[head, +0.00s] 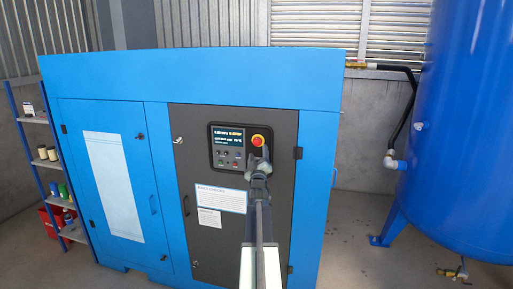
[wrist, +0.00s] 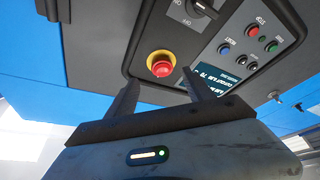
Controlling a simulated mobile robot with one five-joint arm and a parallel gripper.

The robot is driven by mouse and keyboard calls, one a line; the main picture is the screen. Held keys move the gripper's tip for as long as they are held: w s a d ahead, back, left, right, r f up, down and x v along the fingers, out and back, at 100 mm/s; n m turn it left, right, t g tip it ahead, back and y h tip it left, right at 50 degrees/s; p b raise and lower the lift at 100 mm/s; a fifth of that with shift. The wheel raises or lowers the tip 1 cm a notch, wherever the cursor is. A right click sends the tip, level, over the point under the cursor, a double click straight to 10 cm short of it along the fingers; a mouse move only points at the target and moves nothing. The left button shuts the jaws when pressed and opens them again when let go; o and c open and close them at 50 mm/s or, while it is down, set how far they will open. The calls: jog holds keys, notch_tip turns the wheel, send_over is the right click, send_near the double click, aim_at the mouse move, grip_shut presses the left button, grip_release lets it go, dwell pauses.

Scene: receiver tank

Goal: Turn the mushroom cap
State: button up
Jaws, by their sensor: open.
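The red mushroom cap (head: 258,140) sits on a yellow ring at the upper right of the control panel (head: 227,159) on the blue cabinet's dark door. It also shows in the wrist view (wrist: 161,68), where the whole red face is visible. My gripper (head: 260,158) is just below the cap in the head view. In the wrist view my gripper (wrist: 157,90) has its two dark fingers apart, pointing at the cap. The cap lies beyond the fingertips, between their lines, and nothing is held. Contact does not show.
A rotary ON/OFF switch (wrist: 205,8) is close beside the cap. Small coloured buttons (wrist: 262,35) and the lit display (wrist: 215,75) are on the same panel. A blue tank (head: 465,130) stands at right, shelves (head: 42,150) at left.

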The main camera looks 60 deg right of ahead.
aim_at(258, 144)
jog(key=p+x, duration=0.1)
jog(key=x, duration=0.5)
jog(key=shift+w, duration=0.1)
jog(key=shift+c, duration=0.3)
